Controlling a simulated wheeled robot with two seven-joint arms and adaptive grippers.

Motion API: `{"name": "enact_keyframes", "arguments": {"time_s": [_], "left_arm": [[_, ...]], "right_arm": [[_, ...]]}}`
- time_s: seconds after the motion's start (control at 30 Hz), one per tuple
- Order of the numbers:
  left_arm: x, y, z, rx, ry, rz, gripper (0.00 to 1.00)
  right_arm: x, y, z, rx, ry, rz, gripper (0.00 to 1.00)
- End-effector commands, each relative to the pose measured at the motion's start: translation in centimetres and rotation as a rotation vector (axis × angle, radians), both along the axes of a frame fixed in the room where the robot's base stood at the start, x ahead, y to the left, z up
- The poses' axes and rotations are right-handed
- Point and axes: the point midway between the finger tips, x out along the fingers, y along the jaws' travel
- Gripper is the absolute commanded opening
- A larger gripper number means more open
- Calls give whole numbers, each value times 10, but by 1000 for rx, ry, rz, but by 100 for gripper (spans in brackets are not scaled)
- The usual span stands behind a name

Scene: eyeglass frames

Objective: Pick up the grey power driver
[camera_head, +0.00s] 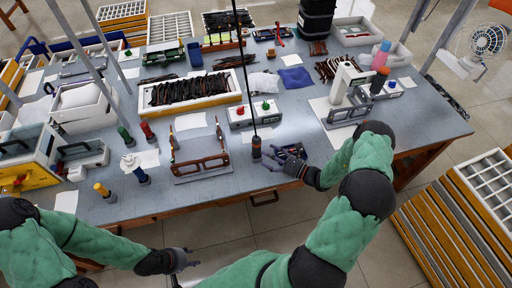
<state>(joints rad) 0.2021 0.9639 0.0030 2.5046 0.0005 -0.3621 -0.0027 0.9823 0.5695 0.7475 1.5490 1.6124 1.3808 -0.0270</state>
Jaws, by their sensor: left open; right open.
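The grey power driver (256,146) hangs upright at the end of a dark cable, above the front middle of the workbench. My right gripper (272,162) is open, reaching in from the right, with its fingers close beside and below the driver. I cannot tell whether they touch it. The driver's lower end is partly hidden by the fingers. My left gripper (188,262) is open and empty, low in front of the bench's front edge, well away from the driver.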

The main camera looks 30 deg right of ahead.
Motion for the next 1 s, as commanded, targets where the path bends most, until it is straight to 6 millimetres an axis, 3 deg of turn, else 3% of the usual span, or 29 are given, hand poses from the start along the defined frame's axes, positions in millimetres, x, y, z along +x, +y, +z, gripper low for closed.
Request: {"name": "enact_keyframes", "arguments": {"time_s": [0.27, 0.53, 0.87, 1.0], "left_arm": [[1, 0, -3, 0, -2, 2, 45], [1, 0, -8, 0, -2, 2, 45], [1, 0, -8, 1, -2, 2, 45], [1, 0, -8, 1, -2, 2, 45]], "right_arm": [[18, 10, 2, 0, -1, 2, 80], [49, 27, 5, -1, -1, 3, 80], [55, 30, 5, -1, 1, 1, 80], [55, 30, 5, -1, 1, 1, 43]]}}
